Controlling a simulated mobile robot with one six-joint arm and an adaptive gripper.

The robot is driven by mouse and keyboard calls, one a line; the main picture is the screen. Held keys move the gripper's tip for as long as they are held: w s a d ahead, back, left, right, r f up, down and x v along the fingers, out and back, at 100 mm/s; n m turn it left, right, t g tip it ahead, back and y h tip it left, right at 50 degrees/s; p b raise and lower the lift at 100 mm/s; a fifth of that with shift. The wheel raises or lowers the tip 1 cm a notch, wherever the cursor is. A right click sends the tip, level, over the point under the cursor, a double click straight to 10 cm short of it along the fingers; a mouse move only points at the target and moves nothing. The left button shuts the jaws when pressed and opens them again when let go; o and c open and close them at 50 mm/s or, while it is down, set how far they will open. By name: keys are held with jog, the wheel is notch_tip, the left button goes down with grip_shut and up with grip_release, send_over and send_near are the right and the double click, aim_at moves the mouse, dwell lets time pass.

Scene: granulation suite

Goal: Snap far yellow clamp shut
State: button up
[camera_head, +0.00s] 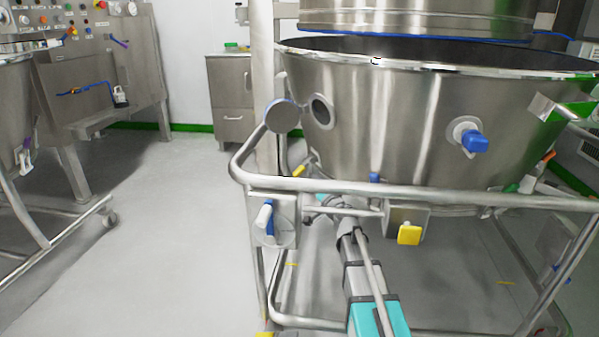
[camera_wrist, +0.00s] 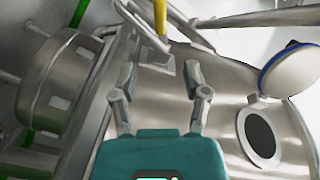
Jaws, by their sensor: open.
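The far yellow clamp (camera_head: 299,171) is a small yellow handle low on the left side of the big steel bowl (camera_head: 400,120), behind the tubular rail. In the wrist view the yellow handle (camera_wrist: 160,14) stands at the top centre, above a small steel bracket. My gripper (camera_wrist: 160,74) is open and empty, its two fingers pointing toward the bracket and the handle, with a gap between them and the handle. In the head view my arm reaches under the rail, and my gripper is mostly hidden there beside the clamp. Whether the clamp is latched cannot be told.
The steel rail (camera_head: 420,196) crosses in front of the bowl, above my arm. A second yellow clamp (camera_head: 409,235) hangs on a box nearer by. A blue-handled valve (camera_head: 474,141) juts from the bowl. Open floor (camera_head: 170,220) lies to the left.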

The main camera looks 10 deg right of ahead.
aim_at(302, 172)
jog(key=x, duration=1.3)
jog(key=shift+w, duration=0.1)
grip_shut()
